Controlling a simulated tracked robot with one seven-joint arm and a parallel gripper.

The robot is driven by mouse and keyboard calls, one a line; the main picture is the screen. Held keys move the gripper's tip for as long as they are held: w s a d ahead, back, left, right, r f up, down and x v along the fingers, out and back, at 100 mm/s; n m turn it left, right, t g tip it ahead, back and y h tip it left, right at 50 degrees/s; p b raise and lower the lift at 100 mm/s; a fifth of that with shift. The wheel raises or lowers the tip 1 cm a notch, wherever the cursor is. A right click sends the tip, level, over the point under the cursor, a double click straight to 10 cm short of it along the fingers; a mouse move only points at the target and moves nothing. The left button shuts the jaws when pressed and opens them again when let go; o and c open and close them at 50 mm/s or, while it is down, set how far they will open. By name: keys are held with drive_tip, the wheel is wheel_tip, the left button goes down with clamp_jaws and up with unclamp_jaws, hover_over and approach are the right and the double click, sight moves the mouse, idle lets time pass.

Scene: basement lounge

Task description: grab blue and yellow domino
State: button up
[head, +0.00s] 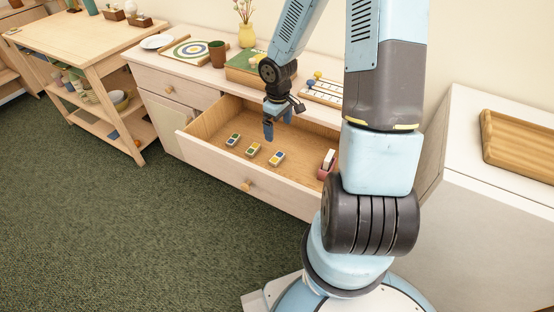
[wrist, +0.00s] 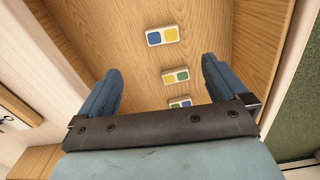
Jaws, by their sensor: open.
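The blue and yellow domino (head: 277,159) lies flat in the open drawer (head: 215,160), the rightmost of three in a row. In the wrist view the blue and yellow domino (wrist: 162,36) is at the top, beyond my fingertips. The yellow and green domino (head: 253,150) is the middle one; in the wrist view it (wrist: 175,75) shows between my fingers. The third domino (head: 233,139) is at the left; my gripper partly hides it (wrist: 180,102) in the wrist view. My gripper (head: 278,126) is open and empty above the drawer, pointing down.
A red and white object (head: 326,163) stands at the drawer's right end, partly behind my arm. The drawer walls enclose the dominoes. The cabinet top holds a brown cup (head: 217,54), a green box (head: 247,68), a yellow vase (head: 247,36) and a peg board (head: 322,93).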

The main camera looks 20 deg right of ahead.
sight(277, 157)
drive_tip(key=shift+w+a+f, duration=0.1)
drive_tip(key=shift+f, duration=3.55)
drive_tip(key=shift+a+f, duration=0.1)
drive_tip(key=shift+f, duration=3.5)
drive_tip(key=c, duration=1.1)
drive_tip(key=shift+r, duration=0.1)
